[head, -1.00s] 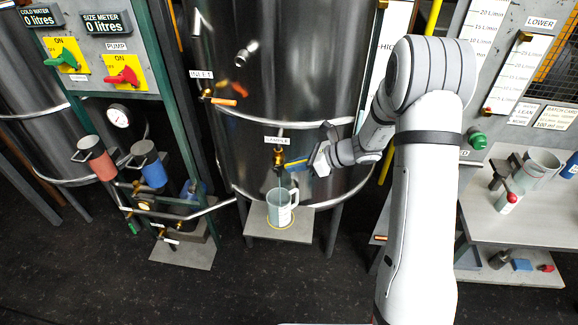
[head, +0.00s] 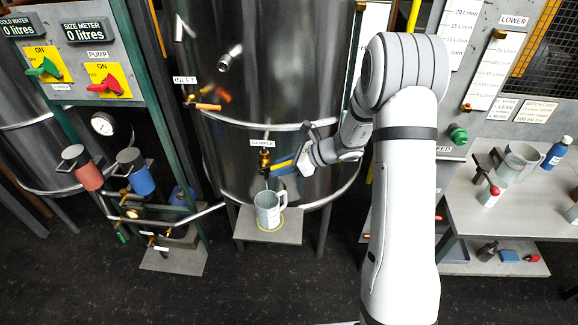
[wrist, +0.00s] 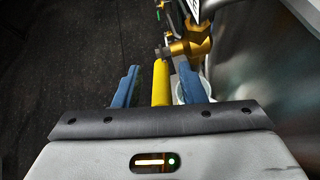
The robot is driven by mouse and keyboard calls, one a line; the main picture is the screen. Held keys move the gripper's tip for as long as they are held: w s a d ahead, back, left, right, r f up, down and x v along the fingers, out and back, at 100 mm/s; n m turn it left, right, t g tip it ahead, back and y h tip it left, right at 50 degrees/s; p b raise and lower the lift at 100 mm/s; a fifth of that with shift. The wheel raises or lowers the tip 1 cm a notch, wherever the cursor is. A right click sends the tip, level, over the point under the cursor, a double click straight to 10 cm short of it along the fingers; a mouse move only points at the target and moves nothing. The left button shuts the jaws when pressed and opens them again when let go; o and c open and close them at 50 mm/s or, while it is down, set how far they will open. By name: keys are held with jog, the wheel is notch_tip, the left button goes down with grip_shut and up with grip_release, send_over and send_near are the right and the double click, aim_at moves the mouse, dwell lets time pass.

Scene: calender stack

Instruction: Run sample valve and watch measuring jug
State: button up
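The brass sample valve (head: 265,158) is on the lower front of the steel tank, below a "SAMPLE" label. Its yellow lever (head: 281,167) points right, towards my gripper (head: 291,165). In the wrist view the valve (wrist: 190,47) is just beyond the fingertips. The lever (wrist: 161,84) lies between the blue fingers of my gripper (wrist: 158,67), with a gap on each side; the fingers are open. The measuring jug (head: 268,209) stands upright on a small stand under the valve, within a yellow ring. I cannot make out its liquid level or any stream.
The inlet valve with an orange handle (head: 207,106) is up and left on the tank (head: 265,60). Pipework and red and blue cylinders are at left, below a switch panel (head: 78,65). A bench (head: 470,215) with another jug (head: 517,162) and bottles stands right. Dark floor in front is clear.

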jog(key=b+v, duration=0.1)
jog(key=v, duration=0.6)
jog(key=shift+d+r+b, duration=0.2)
jog(key=shift+d+b, duration=0.15)
jog(key=shift+s, duration=0.1)
dwell(6.8)
